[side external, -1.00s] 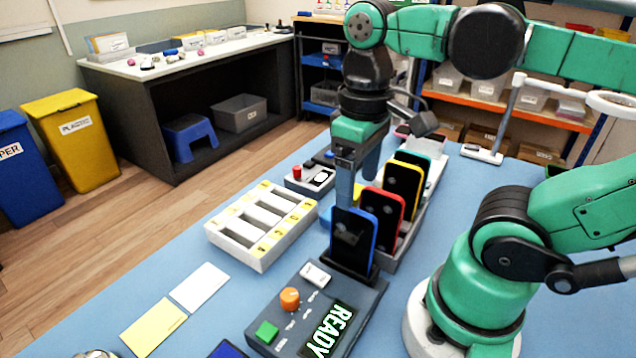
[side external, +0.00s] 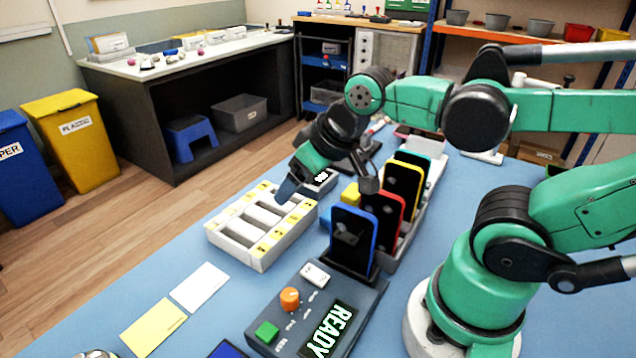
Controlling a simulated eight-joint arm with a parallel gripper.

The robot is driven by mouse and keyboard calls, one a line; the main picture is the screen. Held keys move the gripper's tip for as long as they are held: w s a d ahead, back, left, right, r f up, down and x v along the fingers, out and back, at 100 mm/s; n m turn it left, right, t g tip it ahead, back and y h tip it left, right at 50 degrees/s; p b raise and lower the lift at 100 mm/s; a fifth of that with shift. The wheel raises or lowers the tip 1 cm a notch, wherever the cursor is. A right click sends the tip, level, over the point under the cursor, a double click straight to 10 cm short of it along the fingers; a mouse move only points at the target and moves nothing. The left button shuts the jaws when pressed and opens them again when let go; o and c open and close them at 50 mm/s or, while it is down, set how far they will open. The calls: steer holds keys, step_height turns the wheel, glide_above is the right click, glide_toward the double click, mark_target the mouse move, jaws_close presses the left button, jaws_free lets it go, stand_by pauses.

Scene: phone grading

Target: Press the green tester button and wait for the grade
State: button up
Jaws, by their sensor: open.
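The tester (side external: 290,335) is a dark grey box at the front of the table, with a lit display (side external: 330,331) reading READY. The green button (side external: 266,332) is at its front left corner, clear of anything. An orange knob (side external: 289,298) and a white switch (side external: 315,274) are behind it. A blue phone (side external: 353,240) stands upright at the tester's back end. My gripper (side external: 287,190) is tilted down and left above the white slotted tray, well behind and above the button. It is open, with nothing visible in it; its far finger is hidden.
A red phone (side external: 383,215) and a yellow phone (side external: 403,187) stand in a rack behind the blue one. The white slotted tray (side external: 237,258) lies left of them. Yellow (side external: 153,326) and white (side external: 199,287) cards lie flat at front left.

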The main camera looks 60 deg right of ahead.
steer(key=shift+w+f+t, duration=0.1)
steer(key=shift+w+t, duration=0.2)
steer(key=shift+t, duration=0.1)
